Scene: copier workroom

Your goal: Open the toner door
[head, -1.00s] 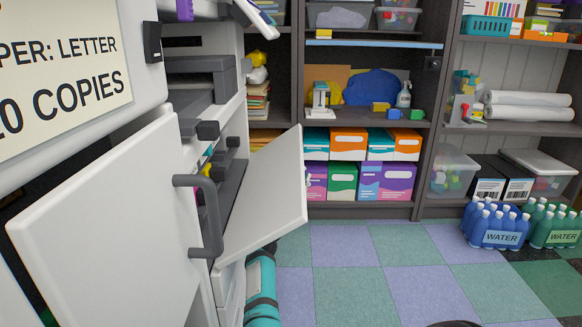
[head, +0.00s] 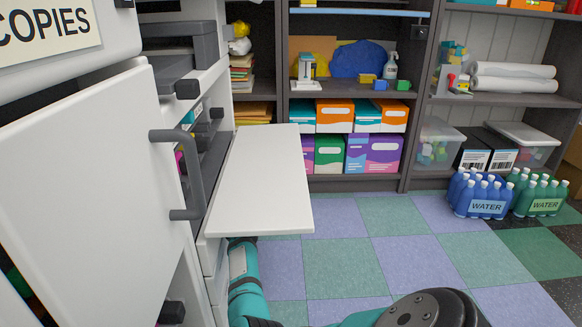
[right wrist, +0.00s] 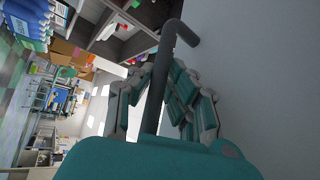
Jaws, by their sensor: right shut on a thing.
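The copier (head: 208,40) stands at the left of the head view. A white flap door (head: 262,178), which I take for the toner door, juts out from its opening, lying nearly flat. A bit of magenta shows inside the opening. My right gripper (right wrist: 157,98) is shut on a dark bar handle (right wrist: 176,32) beside a plain grey panel (right wrist: 262,85) in the right wrist view. In the head view that gripper is hidden, and my right arm runs in below the flap. My left gripper is not in view.
A large white door (head: 95,190) with a grey bar handle (head: 183,212) stands in the left foreground. Shelves (head: 348,184) with boxes line the back wall. Water bottle packs (head: 486,207) stand on the floor at right. The tiled floor (head: 365,235) ahead is clear.

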